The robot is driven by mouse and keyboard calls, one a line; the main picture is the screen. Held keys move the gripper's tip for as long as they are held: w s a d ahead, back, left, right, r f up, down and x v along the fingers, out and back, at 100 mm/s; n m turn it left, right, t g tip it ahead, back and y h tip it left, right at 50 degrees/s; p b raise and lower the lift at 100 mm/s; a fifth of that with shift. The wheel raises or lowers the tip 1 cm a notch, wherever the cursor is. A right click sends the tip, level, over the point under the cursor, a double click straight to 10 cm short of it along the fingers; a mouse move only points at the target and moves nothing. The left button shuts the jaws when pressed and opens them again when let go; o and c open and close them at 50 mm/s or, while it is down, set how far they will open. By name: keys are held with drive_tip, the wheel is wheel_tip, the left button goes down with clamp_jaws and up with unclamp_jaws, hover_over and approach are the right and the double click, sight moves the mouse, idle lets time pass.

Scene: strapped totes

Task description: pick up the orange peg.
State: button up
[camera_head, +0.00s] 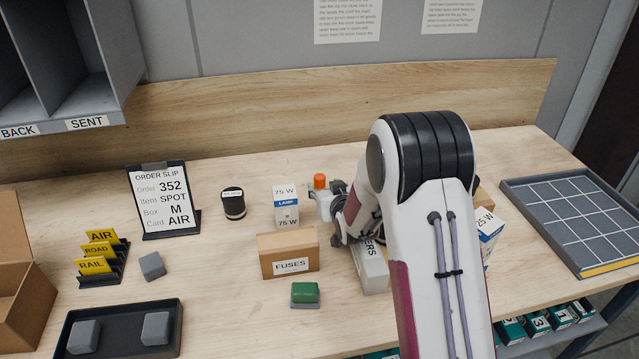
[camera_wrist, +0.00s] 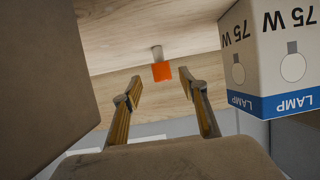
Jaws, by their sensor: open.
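The orange peg (camera_head: 320,181) shows in the head view as a short orange top behind my gripper (camera_head: 328,204); its lower part is hidden. In the wrist view the peg (camera_wrist: 162,72) appears as an orange block with a grey stub (camera_wrist: 157,53) against the wooden surface. My gripper (camera_wrist: 164,90) is open there, one finger on each side, with the peg lined up just past the fingertips. Nothing is held. I cannot tell whether a finger touches it.
A 75 W lamp box (camera_head: 286,206) stands close left of my gripper; it also fills the right of the wrist view (camera_wrist: 285,60). A fuses box (camera_head: 288,256) and another carton (camera_head: 371,267) stand nearer. A black-lidded jar (camera_head: 233,203) is farther left.

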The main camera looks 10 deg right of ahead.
sight(321, 184)
drive_tip(key=shift+w+f, duration=0.15)
drive_tip(key=shift+w, duration=0.2)
drive_tip(key=shift+x, duration=2.6)
drive_tip(key=shift+a, duration=0.2)
clamp_jaws()
